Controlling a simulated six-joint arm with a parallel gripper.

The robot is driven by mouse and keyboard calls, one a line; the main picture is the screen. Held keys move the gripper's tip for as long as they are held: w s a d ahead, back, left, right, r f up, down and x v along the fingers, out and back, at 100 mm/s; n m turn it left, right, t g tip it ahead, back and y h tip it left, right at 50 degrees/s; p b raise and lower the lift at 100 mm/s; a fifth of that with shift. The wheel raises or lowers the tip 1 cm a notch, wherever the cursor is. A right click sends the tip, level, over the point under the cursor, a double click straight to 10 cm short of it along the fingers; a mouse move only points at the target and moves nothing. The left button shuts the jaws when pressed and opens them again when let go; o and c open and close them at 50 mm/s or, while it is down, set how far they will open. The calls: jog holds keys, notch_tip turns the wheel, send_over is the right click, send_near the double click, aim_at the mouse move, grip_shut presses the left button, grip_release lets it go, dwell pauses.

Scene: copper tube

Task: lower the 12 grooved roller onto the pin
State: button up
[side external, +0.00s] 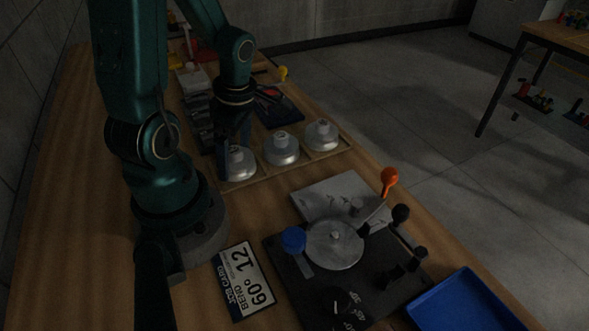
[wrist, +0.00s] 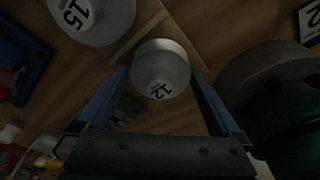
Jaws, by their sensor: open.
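The 12 grooved roller (wrist: 160,68) is a grey metal disc with a raised hub marked 12. It stands in a wooden rack, and in the side view it is the left one of three rollers (side external: 240,165). My gripper (side external: 231,150) points down over it. In the wrist view my gripper (wrist: 158,80) is open, with one finger on each side of the roller's hub; contact cannot be told. A pin (side external: 335,236) shows at the centre of a grey round plate (side external: 345,252) on the dark bending fixture (side external: 290,268).
The 15 roller (wrist: 90,15) stands beside it, with another roller (side external: 322,134) beyond. A card reading 60° and 12 (side external: 247,280) lies left of the fixture. A blue knob (side external: 293,239), an orange-knobbed lever (side external: 389,180) and black knobs rise there. A blue tray (side external: 465,303) lies right.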

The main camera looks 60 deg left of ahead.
jog(key=shift+f, duration=0.2)
jog(key=shift+c, duration=0.3)
jog(key=c, duration=1.5)
jog(key=shift+r, duration=0.15)
